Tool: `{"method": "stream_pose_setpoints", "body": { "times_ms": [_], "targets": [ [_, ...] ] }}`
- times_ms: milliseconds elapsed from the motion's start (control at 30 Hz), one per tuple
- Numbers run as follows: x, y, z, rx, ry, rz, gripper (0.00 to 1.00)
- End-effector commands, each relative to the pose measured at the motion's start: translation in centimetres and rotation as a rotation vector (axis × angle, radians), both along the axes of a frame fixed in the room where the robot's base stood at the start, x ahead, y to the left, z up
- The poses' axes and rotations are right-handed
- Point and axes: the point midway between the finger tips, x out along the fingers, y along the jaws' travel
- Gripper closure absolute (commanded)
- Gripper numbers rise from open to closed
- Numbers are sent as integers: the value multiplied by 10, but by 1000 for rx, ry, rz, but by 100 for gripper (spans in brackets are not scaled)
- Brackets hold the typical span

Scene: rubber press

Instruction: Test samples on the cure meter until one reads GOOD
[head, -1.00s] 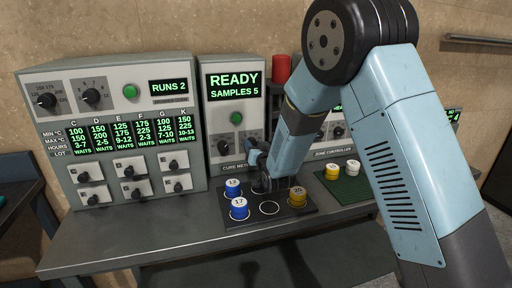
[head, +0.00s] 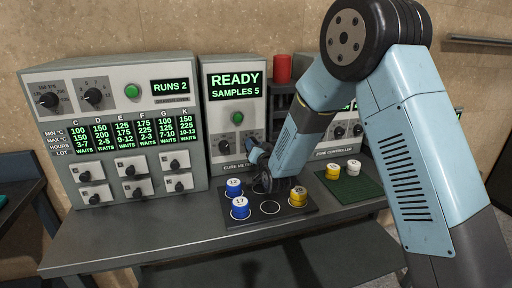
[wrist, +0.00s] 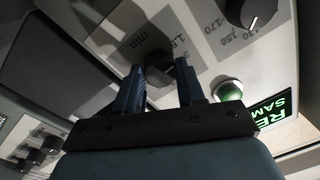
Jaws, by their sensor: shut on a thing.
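The cure meter (head: 233,130) stands at the back of the bench, its screen (head: 236,86) reading READY, SAMPLES 5. My gripper (wrist: 160,76) is shut on the meter's dark "min" knob (wrist: 150,50), one finger on each side. In the head view the gripper (head: 251,149) reaches the lower right of the meter's face, and my wrist hides that knob. Blue samples 12 (head: 234,187) and 17 (head: 240,207) and a yellow sample (head: 298,195) stand on the black tray (head: 262,222). A yellow (head: 333,171) and a white sample (head: 353,167) stand on the green mat (head: 365,188).
A control cabinet (head: 115,120) with knobs and a RUNS 2 display stands at left. The zone controller (head: 335,149) is behind my arm at right. A red cylinder (head: 282,69) stands behind. The meter's green button (head: 238,117) is above its knobs. The bench front left (head: 140,230) is clear.

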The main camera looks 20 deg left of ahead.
Motion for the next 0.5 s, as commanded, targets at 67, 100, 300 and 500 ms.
{"method": "stream_pose_setpoints", "body": {
  "times_ms": [67,100,300,500],
  "targets": [
    [5,-5,0,52,30,-10,92],
    [5,-5,0,77,45,-11,92],
    [5,-4,0,189,114,-11,92],
    [5,-4,0,266,159,-11,92]
  ]
}}
